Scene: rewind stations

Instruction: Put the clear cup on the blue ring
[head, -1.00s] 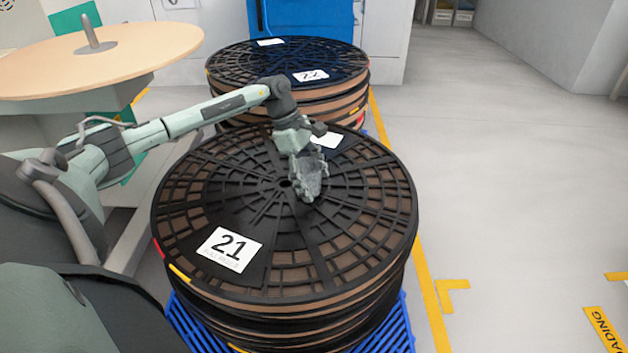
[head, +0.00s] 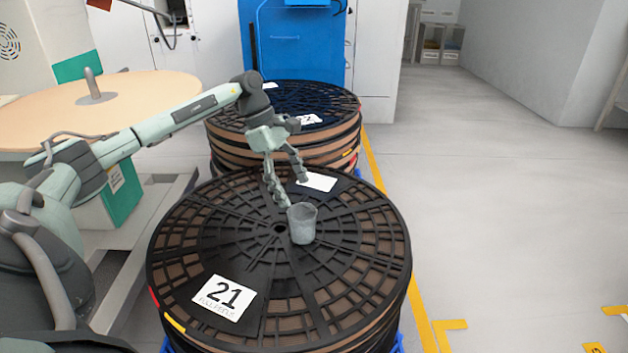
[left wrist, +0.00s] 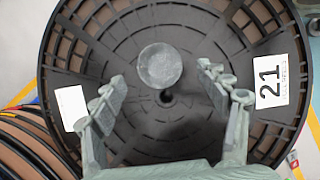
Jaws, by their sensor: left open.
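The clear cup (head: 302,224), a greyish see-through tumbler, stands upright on the top black flange of the reel marked 21 (head: 195,235), just right of its centre hole. In the left wrist view the cup (left wrist: 160,67) shows as a round grey shape beside the hole. My left gripper (head: 291,191) is open and empty; its fingers are just above and behind the cup. In the left wrist view the fingers (left wrist: 160,77) are spread to either side of it. My right gripper is not in view. I see no blue ring in these frames.
A second reel stack marked 22 (head: 225,118) stands behind. A blue cabinet (head: 300,50) is beyond it. A round wooden disc (head: 130,88) with a spindle is at the left. Open grey floor (head: 480,200) with yellow lines lies to the right.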

